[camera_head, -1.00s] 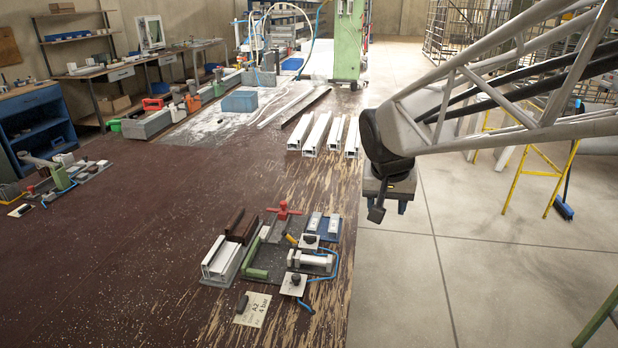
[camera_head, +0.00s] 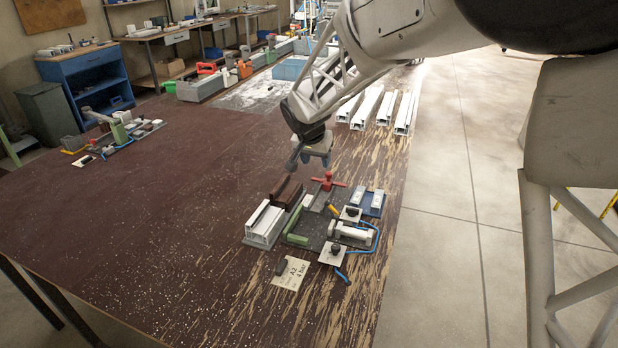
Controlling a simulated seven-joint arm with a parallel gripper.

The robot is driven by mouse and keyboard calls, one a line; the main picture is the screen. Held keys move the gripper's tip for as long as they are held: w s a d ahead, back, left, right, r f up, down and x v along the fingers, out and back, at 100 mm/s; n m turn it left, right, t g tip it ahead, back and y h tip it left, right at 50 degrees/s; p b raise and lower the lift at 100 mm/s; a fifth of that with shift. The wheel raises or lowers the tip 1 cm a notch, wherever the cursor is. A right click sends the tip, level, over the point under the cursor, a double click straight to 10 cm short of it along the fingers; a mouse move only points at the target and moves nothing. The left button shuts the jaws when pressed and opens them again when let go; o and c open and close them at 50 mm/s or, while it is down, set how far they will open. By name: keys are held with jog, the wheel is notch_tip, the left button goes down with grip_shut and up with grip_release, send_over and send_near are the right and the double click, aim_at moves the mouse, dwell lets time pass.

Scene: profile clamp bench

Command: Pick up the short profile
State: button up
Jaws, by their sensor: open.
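A short white profile (camera_head: 264,221) lies on a grey holder at the left end of the clamp station in the head view. A dark brown profile (camera_head: 287,191) lies just behind it. My gripper (camera_head: 309,162) is above the table, behind the clamp station and up and to the right of the white profile. It is apart from both profiles, open, and holds nothing that I can see. Its fingers are small and partly hidden by its own body.
The clamp station has a red handle (camera_head: 328,181), a green bar (camera_head: 297,225), a blue tray (camera_head: 377,206) and blue hoses. Long white profiles (camera_head: 367,106) lie behind at the right. A paper card (camera_head: 290,273) lies in front.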

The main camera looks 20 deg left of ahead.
send_near(279, 183)
jog(key=shift+f, duration=0.7)
jog(key=shift+d, duration=0.1)
jog(key=shift+x, duration=1.3)
jog(key=shift+w+f, duration=0.1)
jog(key=shift+x, duration=2.45)
jog(key=shift+w, duration=0.1)
jog(key=shift+c, duration=0.3)
grip_shut()
